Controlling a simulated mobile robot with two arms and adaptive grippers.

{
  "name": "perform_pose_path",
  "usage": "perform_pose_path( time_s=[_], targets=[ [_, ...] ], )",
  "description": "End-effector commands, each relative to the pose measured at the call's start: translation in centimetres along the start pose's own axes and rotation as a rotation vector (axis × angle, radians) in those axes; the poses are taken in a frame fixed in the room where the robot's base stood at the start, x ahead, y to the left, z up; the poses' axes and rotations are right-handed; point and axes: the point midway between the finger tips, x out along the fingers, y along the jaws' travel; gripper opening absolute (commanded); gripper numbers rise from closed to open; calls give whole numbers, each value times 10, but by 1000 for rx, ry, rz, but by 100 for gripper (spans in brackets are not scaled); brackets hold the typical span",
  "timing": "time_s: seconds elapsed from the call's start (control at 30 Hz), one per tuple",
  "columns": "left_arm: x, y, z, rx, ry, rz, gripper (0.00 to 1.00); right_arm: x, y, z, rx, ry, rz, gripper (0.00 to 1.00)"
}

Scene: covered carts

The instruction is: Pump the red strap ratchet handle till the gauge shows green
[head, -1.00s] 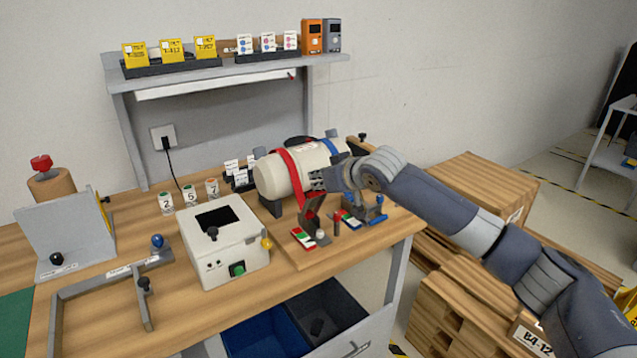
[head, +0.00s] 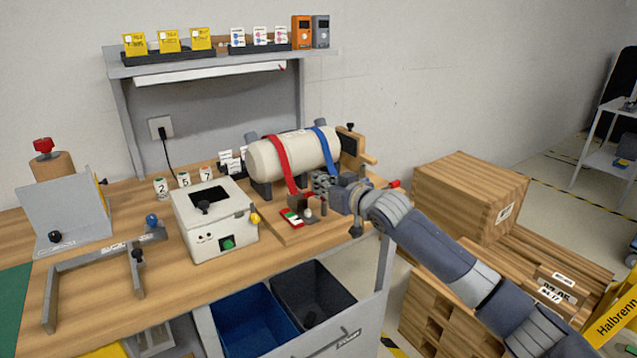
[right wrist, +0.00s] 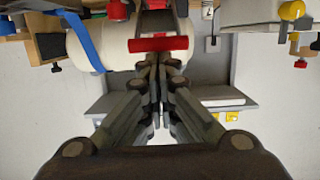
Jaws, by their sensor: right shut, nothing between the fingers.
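A cream cylinder (head: 262,160) lies on its stand with a red strap (head: 281,165) and a blue strap (head: 321,147) around it. The red strap's ratchet (head: 297,203) is at its front lower end, partly hidden by my right gripper (head: 318,184). A small red, white and green gauge (head: 291,217) lies in front of the ratchet; its reading is too small to tell. In the right wrist view the red handle bar (right wrist: 158,44) crosses just beyond my shut, empty right fingertips (right wrist: 158,58); I cannot tell whether they touch. My left gripper is out of view.
A white box with a green button (head: 228,243) stands left of the ratchet. Blue and black bins (head: 250,322) sit below the bench edge. Wooden crates (head: 470,195) stand right of the bench. A shelf (head: 220,62) runs behind.

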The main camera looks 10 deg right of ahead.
Motion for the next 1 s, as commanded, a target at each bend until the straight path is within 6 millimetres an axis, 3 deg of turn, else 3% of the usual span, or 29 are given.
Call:
perform_pose_path(
  time_s=[0.13, 0.23, 0.5, 1.0],
  targets=[
    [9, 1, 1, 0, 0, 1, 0, -3, -2, 30, 6, 38, -2, 0],
    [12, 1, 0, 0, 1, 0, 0, -6, -2, 41, 7, 128, -1, 0],
    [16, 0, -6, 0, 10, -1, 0, -12, 0, 66, 1, 122, 0, 0],
    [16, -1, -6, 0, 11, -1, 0, -12, -1, 88, 1, 124, -1, 0]
  ],
)
